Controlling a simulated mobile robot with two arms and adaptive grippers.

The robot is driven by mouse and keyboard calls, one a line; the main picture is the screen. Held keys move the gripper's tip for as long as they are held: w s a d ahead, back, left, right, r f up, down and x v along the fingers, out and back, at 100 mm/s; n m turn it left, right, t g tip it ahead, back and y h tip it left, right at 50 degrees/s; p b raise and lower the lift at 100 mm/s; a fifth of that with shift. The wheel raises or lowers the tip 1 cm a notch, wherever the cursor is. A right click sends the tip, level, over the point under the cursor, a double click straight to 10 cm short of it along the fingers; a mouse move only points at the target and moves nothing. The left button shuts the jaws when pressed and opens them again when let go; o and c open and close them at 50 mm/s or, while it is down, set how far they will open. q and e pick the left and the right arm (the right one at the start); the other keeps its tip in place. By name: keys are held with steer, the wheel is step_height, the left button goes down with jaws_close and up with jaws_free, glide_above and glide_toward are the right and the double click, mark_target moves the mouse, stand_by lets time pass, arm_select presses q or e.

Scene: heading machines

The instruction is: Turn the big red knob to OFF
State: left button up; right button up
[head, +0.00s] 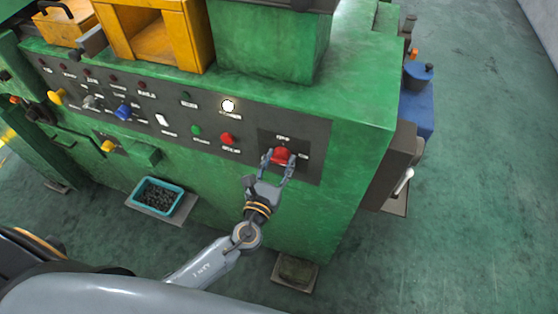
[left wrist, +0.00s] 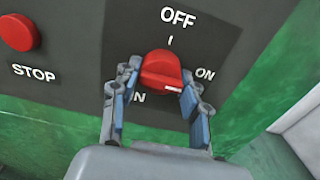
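The big red knob (head: 281,156) sits on a dark panel at the right end of the green machine's front. In the left wrist view the knob (left wrist: 162,70) has a white mark at its lower right, pointing right and not up at OFF. OFF is printed above it, with ON at its right and lower left. My left gripper (head: 276,165) is at the knob, which also shows between its fingers (left wrist: 160,78) in the left wrist view. The fingertips are very close to both sides; whether they press on it is unclear. My right gripper is out of view.
A red STOP button (head: 227,138) is left of the knob; it also shows in the left wrist view (left wrist: 17,32). A green button (head: 196,129) and a lit white lamp (head: 228,105) are nearby. A blue bin (head: 180,208) stands low at left. Open floor lies right.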

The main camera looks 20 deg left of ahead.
arm_select(q)
steer(key=c, duration=0.3)
steer(key=shift+c, duration=0.8)
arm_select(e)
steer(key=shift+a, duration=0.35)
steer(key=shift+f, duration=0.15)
arm_select(q)
steer(key=n+b, duration=0.2)
steer(key=n, duration=0.1)
steer(key=shift+f+b, duration=0.15)
steer(key=shift+b, duration=0.25)
steer(key=n+b, duration=0.2)
steer(key=n, duration=0.3)
steer(key=shift+b, duration=0.35)
steer(key=n+b, duration=0.2)
steer(key=n, duration=0.3)
steer(key=shift+d, duration=0.1)
steer(key=n, duration=0.3)
steer(key=shift+r+b, duration=0.25)
steer(key=shift+b, duration=0.1)
steer(key=shift+n, duration=1)
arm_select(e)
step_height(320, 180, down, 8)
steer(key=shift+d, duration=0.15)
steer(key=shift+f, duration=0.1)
